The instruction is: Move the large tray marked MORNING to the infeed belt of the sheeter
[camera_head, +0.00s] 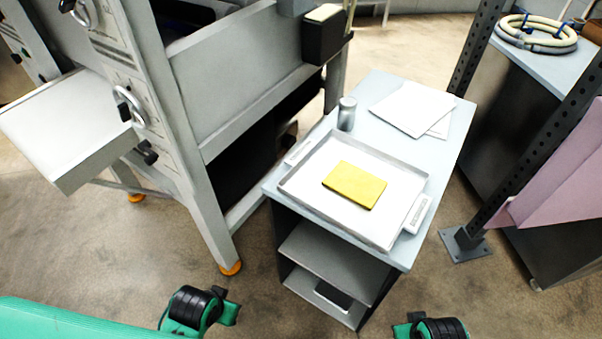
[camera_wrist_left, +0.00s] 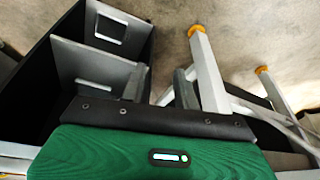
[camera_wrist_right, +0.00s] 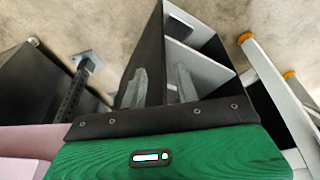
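A large, shallow white tray (camera_head: 310,184) lies flat on top of a pale grey cart (camera_head: 400,85), with a light grip at its left end and another at its right end. A yellow cloth-like piece (camera_head: 355,185) lies in it. I cannot read a MORNING mark. The big grey machine (camera_head: 240,85) at left looks like the sheeter; a flat white shelf (camera_head: 65,125) sticks out on its far left, and I cannot tell if it is the infeed belt. My left gripper (camera_wrist_left: 160,85) and right gripper (camera_wrist_right: 162,88) are open and empty, apart from the tray.
A silver canister (camera_head: 346,113) and white sheets (camera_head: 412,108) stand on the cart behind the tray. A dark upright post (camera_head: 520,130) with a foot plate and a pink panel (camera_head: 560,170) are at right.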

